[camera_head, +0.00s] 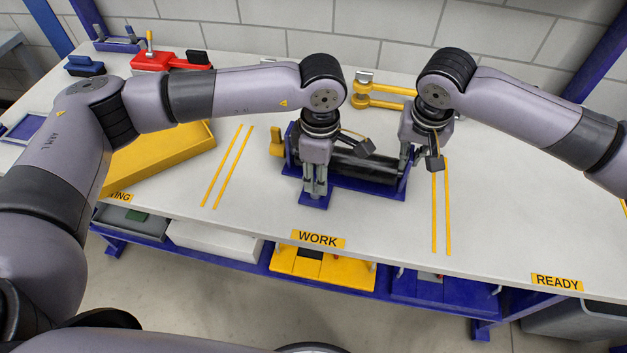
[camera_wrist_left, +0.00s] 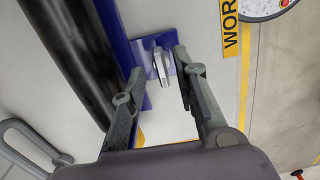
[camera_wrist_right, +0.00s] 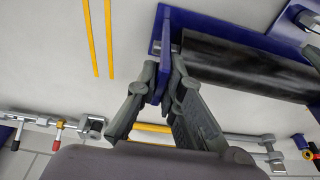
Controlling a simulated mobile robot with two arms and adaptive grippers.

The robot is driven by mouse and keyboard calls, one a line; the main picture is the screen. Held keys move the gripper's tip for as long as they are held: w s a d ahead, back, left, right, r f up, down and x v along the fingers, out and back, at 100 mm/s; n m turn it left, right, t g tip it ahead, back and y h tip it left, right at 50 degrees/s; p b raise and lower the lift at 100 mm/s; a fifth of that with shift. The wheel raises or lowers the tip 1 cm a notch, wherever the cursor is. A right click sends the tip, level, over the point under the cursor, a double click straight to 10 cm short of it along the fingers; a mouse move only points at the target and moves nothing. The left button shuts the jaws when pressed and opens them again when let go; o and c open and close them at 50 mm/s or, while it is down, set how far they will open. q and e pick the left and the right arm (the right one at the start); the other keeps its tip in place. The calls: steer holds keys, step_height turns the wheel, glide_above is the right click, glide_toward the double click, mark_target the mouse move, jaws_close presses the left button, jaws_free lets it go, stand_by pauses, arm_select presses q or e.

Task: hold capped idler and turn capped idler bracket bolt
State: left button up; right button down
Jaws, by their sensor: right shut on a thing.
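The capped idler is a black roller (camera_head: 352,166) in a blue bracket (camera_head: 368,187) on the bench, with a yellow part (camera_head: 277,141) at its left end. In the left wrist view a silver bolt (camera_wrist_left: 161,68) stands on a blue foot plate of the bracket (camera_wrist_left: 145,52). My left gripper (camera_head: 316,190) points down at that foot, its fingers open on either side of the bolt, with visible gaps. My right gripper (camera_head: 408,158) is at the right end, shut on an upright blue bracket plate, seen between its fingers in the right wrist view (camera_wrist_right: 163,68) beside the black roller (camera_wrist_right: 240,68).
A yellow tray (camera_head: 160,160) lies to the left, with a red box (camera_head: 165,60) behind it. Yellow bar-like tools (camera_head: 385,95) lie behind the idler. Yellow floor stripes (camera_head: 441,215) and a WORK label (camera_head: 318,239) mark the bench. The right side of the bench is clear.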

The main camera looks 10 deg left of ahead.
arm_select(q)
steer(key=shift+f, duration=2.2)
steer(key=shift+c, duration=0.2)
jaws_close()
